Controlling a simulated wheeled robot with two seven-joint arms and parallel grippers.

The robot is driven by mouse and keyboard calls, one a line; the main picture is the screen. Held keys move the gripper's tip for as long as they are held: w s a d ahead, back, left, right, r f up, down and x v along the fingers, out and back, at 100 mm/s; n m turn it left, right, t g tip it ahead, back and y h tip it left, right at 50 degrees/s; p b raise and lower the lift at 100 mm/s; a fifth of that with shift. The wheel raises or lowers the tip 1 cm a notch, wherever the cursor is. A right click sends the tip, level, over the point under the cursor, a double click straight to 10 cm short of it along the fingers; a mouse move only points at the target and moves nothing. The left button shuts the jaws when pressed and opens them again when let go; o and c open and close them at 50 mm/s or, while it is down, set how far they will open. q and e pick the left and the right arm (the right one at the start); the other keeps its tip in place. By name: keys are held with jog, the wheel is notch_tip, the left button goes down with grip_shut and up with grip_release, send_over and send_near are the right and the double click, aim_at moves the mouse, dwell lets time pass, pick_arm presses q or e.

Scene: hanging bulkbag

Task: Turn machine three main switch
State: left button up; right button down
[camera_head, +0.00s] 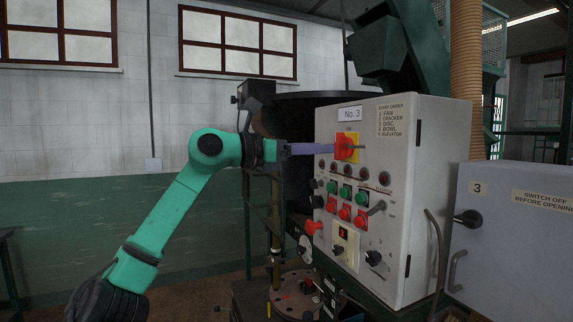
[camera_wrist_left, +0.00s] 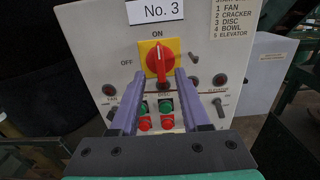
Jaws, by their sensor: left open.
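The machine three main switch is a red rotary knob (camera_wrist_left: 158,63) on a yellow square plate (camera_wrist_left: 147,47), below the "No. 3" label. "ON" is printed above it and "OFF" to its left; the knob's handle stands vertical, in line with "ON". In the head view the switch (camera_head: 347,146) is high on the grey panel. My left gripper (camera_head: 334,148) reaches it from the left. In the left wrist view its two purple fingers are apart, one on each side of the knob's lower part; contact cannot be told. My right gripper is not in view.
A grey cabinet (camera_head: 515,225) marked "3" stands at the right. Open space lies left of the panel.

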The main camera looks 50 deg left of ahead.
pick_arm(q)
jog(key=b+v, duration=0.4)
jog(key=v, duration=0.7)
jog(key=shift+b, duration=0.3)
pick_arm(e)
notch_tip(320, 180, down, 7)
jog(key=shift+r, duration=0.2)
